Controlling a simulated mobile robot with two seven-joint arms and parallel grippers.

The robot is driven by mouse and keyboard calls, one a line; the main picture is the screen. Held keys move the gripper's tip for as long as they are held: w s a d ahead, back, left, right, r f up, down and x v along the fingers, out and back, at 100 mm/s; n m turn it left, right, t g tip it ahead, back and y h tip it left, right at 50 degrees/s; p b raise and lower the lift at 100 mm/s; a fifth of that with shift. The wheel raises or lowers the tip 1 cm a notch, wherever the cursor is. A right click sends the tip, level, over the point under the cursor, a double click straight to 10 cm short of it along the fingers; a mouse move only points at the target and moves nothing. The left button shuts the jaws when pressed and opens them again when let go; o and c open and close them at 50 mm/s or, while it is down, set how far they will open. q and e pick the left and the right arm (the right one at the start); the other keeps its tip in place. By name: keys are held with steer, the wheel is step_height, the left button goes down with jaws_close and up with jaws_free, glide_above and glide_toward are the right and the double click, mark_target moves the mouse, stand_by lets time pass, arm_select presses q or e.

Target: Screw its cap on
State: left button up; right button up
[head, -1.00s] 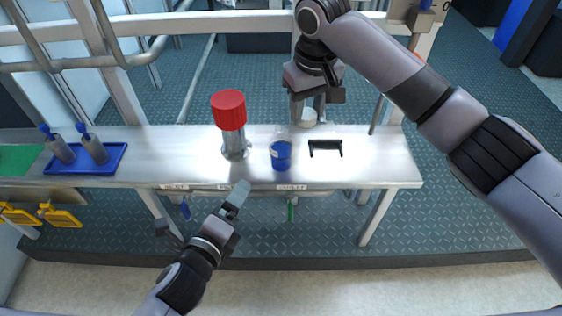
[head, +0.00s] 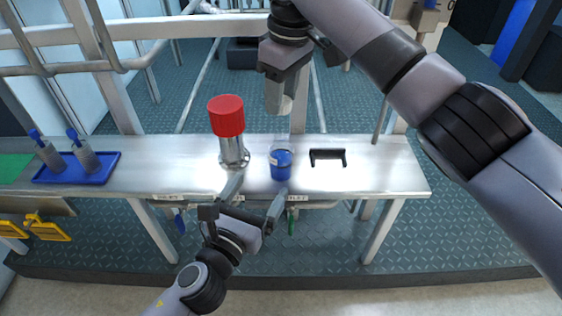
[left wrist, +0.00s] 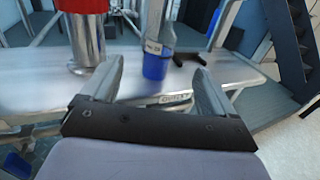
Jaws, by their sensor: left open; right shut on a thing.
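A clear sample bottle with a white label and blue contents (head: 281,164) stands upright on the metal bench. It also shows in the left wrist view (left wrist: 157,62), beyond and between my left fingers. My left gripper (head: 256,195) is open and empty at the bench's front edge, just in front of the bottle and apart from it. My right gripper (head: 282,88) is raised above and behind the bottle. It is shut on a small pale thing (head: 279,103), which looks like the cap; its outline is hard to separate from the fingers.
A red-topped metal reactor (head: 227,117) stands just left of the bottle. A black handle-shaped bracket (head: 327,157) lies to its right. A blue tray (head: 100,172) with two blue-topped vessels is at the far left. The bench (head: 385,180) is bare at its right end.

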arm_select(q)
steer(key=x, duration=1.2)
steer(key=c, duration=1.5)
arm_select(e)
glide_above(281, 136)
steer(key=shift+s+d+f, duration=0.1)
steer(key=shift+s+f, duration=0.05)
steer(key=shift+f, duration=2.35)
steer(key=shift+f, duration=0.1)
steer(key=shift+f, duration=0.8)
steer(key=shift+f, duration=0.55)
